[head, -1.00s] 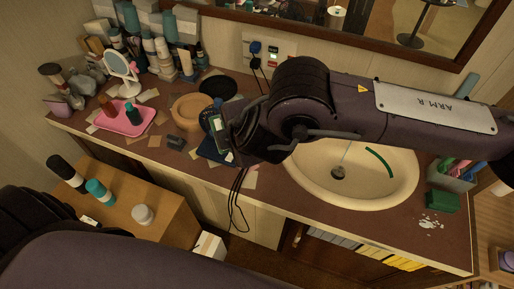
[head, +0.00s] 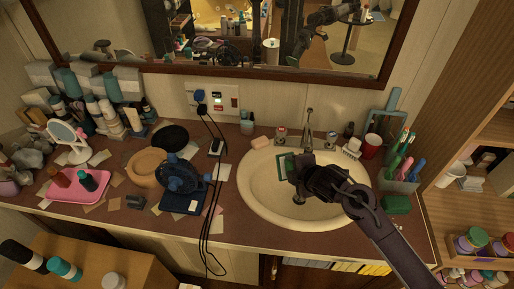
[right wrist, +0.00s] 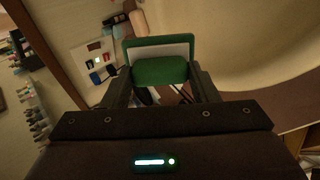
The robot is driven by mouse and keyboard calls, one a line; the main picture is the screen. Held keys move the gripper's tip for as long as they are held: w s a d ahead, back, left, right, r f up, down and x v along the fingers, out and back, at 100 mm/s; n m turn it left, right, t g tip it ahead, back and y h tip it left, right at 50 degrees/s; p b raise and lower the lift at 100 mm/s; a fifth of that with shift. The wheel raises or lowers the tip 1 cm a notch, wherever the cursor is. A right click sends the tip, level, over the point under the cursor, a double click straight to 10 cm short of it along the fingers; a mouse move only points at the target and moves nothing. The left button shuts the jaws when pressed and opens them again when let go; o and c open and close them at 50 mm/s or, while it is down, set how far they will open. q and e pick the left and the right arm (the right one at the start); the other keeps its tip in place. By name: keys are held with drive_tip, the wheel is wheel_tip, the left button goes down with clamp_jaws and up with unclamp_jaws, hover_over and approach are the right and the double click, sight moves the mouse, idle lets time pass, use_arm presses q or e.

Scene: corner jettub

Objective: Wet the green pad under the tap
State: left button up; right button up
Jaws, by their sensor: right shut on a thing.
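The green pad (head: 283,164) is over the back left part of the sink basin (head: 255,200), left of and in front of the tap (head: 309,124). In the right wrist view the pad (right wrist: 160,71) has a green edge and a pale grey face, and sits between the fingers. My right gripper (head: 292,167) is shut on it; the gripper also shows in the right wrist view (right wrist: 163,88). The pad is apart from the tap in the head view. I cannot make out any running water. My left gripper is out of view.
A second green block (head: 397,205) lies on the counter right of the sink. A red cup (head: 371,146) and a toothbrush holder (head: 400,180) stand behind it. A small blue fan (head: 182,177) with dark cables (head: 212,190) is left of the sink. A pink tray (head: 75,187) is farther left.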

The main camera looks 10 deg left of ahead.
drive_tip(key=s+d+f+m+t+h, duration=0.15)
drive_tip(key=s+d+f, duration=0.25)
drive_tip(key=d+f, duration=0.75)
drive_tip(key=w+a+f+b, duration=0.1)
drive_tip(key=w+a+b, duration=0.1)
drive_tip(key=w+b, duration=0.3)
drive_tip(key=w+a+f+b, duration=0.2)
drive_tip(key=w+b, duration=0.4)
drive_tip(key=w, duration=0.1)
drive_tip(key=shift+a, duration=0.35)
drive_tip(key=shift+g, duration=0.35)
drive_tip(key=s+p, duration=0.2)
drive_tip(key=s, duration=0.1)
drive_tip(key=s+p, duration=0.1)
drive_tip(key=s, duration=0.1)
drive_tip(key=shift+a, duration=0.3)
drive_tip(key=shift+r, duration=0.1)
idle(0.6)
